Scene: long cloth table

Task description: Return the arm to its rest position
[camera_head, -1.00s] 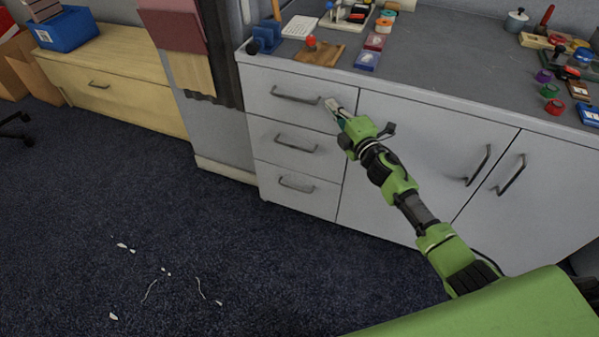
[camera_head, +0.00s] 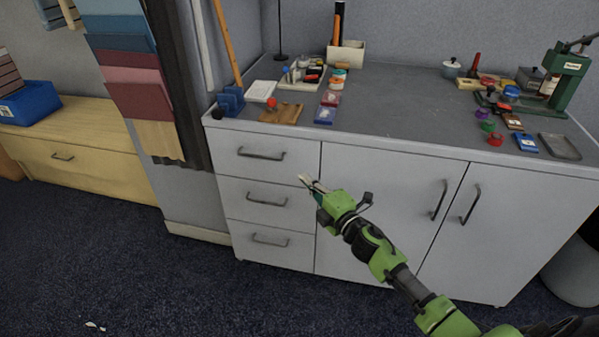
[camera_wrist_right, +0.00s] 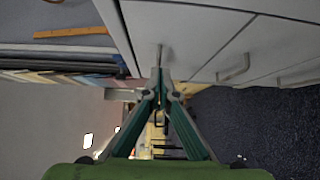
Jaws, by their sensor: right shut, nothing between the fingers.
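My right arm comes in from the bottom right in the head view. It is green and black. Its gripper (camera_head: 306,183) is in front of the white cabinet (camera_head: 380,215), near the drawer column's right edge. The gripper is shut and empty, and it looks apart from the drawer handles. In the right wrist view the green fingers meet at their tips (camera_wrist_right: 160,75), with cabinet fronts and handles beyond. My left gripper is not in view.
The grey countertop (camera_head: 400,110) carries small items, a wooden board (camera_head: 282,114) and a green press (camera_head: 567,78). Three drawers with handles (camera_head: 262,154) are closed, as are two doors. A wooden chest (camera_head: 90,165) stands at left.

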